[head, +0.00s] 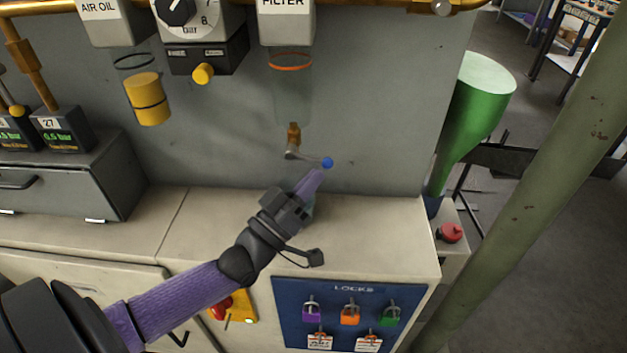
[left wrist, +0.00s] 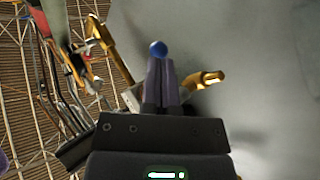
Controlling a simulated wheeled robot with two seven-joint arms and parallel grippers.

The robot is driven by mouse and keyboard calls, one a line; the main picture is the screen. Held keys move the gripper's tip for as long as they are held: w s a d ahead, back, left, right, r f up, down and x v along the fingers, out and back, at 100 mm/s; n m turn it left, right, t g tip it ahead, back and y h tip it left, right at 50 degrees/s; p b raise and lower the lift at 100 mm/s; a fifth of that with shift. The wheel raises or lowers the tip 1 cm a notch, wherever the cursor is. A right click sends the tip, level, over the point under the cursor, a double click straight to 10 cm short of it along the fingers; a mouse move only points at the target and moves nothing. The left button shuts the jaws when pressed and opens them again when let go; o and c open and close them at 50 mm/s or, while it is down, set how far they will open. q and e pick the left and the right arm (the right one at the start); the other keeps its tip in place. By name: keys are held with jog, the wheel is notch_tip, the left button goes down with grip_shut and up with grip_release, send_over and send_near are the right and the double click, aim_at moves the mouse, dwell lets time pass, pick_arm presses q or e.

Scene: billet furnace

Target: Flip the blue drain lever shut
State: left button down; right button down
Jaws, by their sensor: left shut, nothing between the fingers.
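The blue-tipped drain lever (head: 327,163) shows under the clear bowl of the FILTER unit (head: 286,12). Its grey arm runs right and slightly down from a brass drain fitting (head: 293,133). My left gripper (head: 318,172) comes up from the lower left, its purple fingers shut and empty, with the tips at or just below the blue knob. In the left wrist view the blue knob (left wrist: 158,49) appears right at the tips of the shut fingers (left wrist: 160,68). I cannot tell whether they touch. A brass fitting (left wrist: 210,80) shows to their right. My right gripper is not in view.
A beige cabinet top (head: 365,235) lies below, with a blue LOCKS board (head: 352,290) holding padlocks on its front. A yellow-bowled AIR OIL unit (head: 148,98) hangs to the left. A green tapered container (head: 478,105) and a slanted post (head: 535,180) stand on the right.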

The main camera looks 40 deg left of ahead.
pick_arm(q)
jog(key=shift+w+r, duration=0.15)
jog(key=shift+w, duration=0.15)
pick_arm(e)
jog(key=shift+w+a+f, duration=0.1)
jog(key=shift+w+a, duration=0.25)
pick_arm(q)
jog(key=n, duration=0.1)
jog(key=n+t+y, duration=0.1)
jog(key=n+y, duration=0.1)
jog(key=shift+w+d+r+t, duration=0.15)
jog(key=shift+d+r+t, duration=0.15)
jog(key=shift+r+t, duration=0.1)
jog(key=shift+r+n+y, duration=0.2)
jog(key=shift+n+y, duration=0.4)
jog(key=shift+n, duration=0.2)
pick_arm(e)
jog(key=shift+s+d, duration=0.35)
jog(key=shift+d, duration=0.15)
